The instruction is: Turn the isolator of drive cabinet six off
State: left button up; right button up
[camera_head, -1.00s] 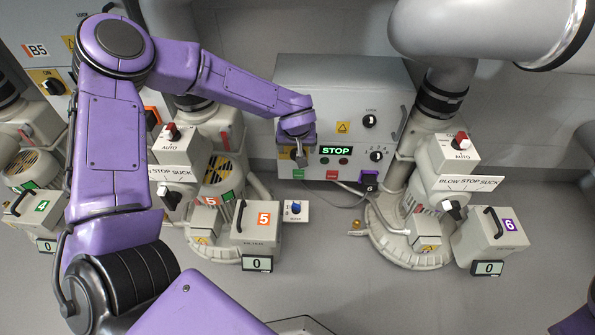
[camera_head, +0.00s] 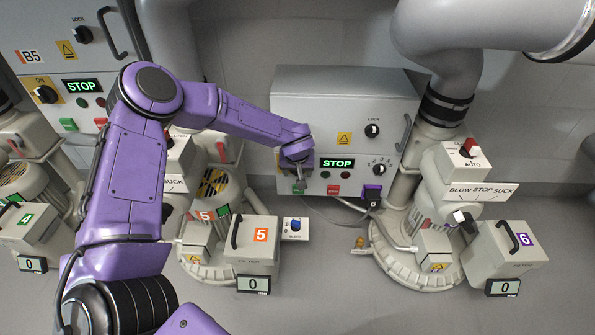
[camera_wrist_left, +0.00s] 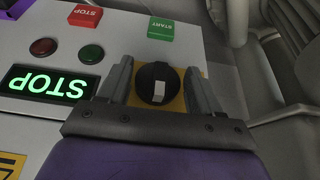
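The grey drive cabinet (camera_head: 300,107) stands at the back wall, with a black plug tagged 6 (camera_head: 372,196) at its lower right. Its STOP display (camera_head: 338,162) is lit green. My left gripper (camera_head: 298,186) is at the cabinet's lower left and hides the isolator there. In the left wrist view, the isolator is a black round knob (camera_wrist_left: 152,78) with a white mark on a yellow plate. My left gripper (camera_wrist_left: 158,88) is open, with one finger on each side of the knob. Whether the fingers touch it I cannot tell. My right gripper is not in view.
Green START (camera_wrist_left: 161,28) and red STOP (camera_wrist_left: 85,16) buttons sit close by the knob. Blower 5's filter box (camera_head: 262,240) stands in front on the left, blower 6's filter box (camera_head: 500,250) on the right. Cabinet B5 (camera_head: 60,40) is at the far left.

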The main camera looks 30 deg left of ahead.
pick_arm(q)
jog(key=c, duration=0.6)
jog(key=shift+o, duration=0.2)
jog(key=shift+r+p, duration=0.15)
jog(key=shift+p, duration=0.35)
jog(key=t+h+p, duration=0.1)
jog(key=p, duration=0.2)
jog(key=n+t+h+p, duration=0.1)
jog(key=h+p, duration=0.1)
jog(key=p, duration=0.1)
jog(key=t+h+p, duration=0.1)
jog(key=h+p, duration=0.1)
jog(key=p, duration=0.1)
jog(key=shift+s+a+f+t+p, duration=0.25)
jog(key=shift+a+t+p, duration=0.1)
jog(key=shift+t, duration=0.05)
jog(key=o, duration=1)
jog(key=shift+o, duration=0.2)
